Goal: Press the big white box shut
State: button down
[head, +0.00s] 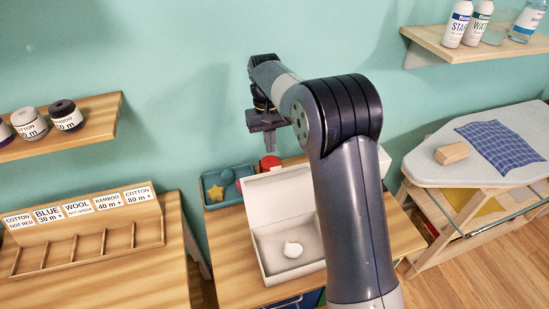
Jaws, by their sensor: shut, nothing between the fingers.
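The big white box (261,262) stands on the wooden table in the middle of the head view. My arm hides the right part of the box and lid. My gripper (268,148) is shut and empty, pointing down. In the picture it shows above and behind the raised lid, apart from the box.
A sorting rack (75,249) is at left, an ironing board (432,172) at right. Shelves (96,112) hang on the wall.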

jog(key=shift+s+d+f+p, duration=0.2)
jog(key=shift+s+f+p, duration=0.15)
jog(key=shift+s, duration=0.35)
jog(key=shift+s+d+f+p, duration=0.25)
jog(key=shift+s+f, duration=0.2)
jog(key=shift+s, duration=0.25)
jog(key=shift+s+d+f+p, duration=0.15)
jog(key=shift+s+f+p, duration=0.25)
jog(key=shift+s, duration=0.3)
jog(key=shift+s+b, duration=0.1)
jog(key=shift+b, duration=0.25)
